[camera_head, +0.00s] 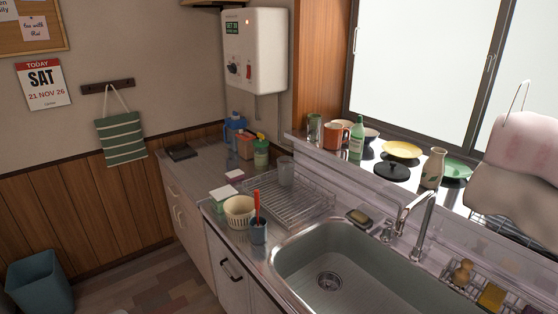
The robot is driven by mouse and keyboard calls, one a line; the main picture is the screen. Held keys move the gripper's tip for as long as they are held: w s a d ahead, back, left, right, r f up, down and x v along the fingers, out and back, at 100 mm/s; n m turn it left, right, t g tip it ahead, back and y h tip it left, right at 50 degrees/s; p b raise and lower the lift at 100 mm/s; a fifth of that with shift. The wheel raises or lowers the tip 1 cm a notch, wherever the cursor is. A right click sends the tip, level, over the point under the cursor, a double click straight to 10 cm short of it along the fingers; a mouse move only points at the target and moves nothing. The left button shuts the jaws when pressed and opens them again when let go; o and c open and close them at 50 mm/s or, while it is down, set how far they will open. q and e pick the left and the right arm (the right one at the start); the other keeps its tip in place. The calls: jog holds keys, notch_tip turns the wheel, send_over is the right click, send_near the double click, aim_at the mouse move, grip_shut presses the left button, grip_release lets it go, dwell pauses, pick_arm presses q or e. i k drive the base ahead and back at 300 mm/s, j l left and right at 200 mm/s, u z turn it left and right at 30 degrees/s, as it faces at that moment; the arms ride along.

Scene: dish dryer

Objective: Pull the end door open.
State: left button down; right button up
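Cabinet doors run under the counter. Farther back, a lower cabinet front (182,226) has light handles and also looks shut. Which of these is the end door I cannot tell for sure. Part of another pale door front (264,303) shows at the bottom edge, mostly cut off.
The sink (330,283) lies right of the doors, with a faucet (423,226). A wire dish rack (290,206), a cream basket (239,211) and a blue cup (258,232) stand on the counter. A blue bin (40,284) is on the floor at left. Floor before the doors looks clear.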

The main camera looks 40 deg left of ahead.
aim_at(227, 291)
jog(key=k+j+u, duration=0.15)
jog(key=u, duration=1.6)
jog(key=k+j, duration=0.05)
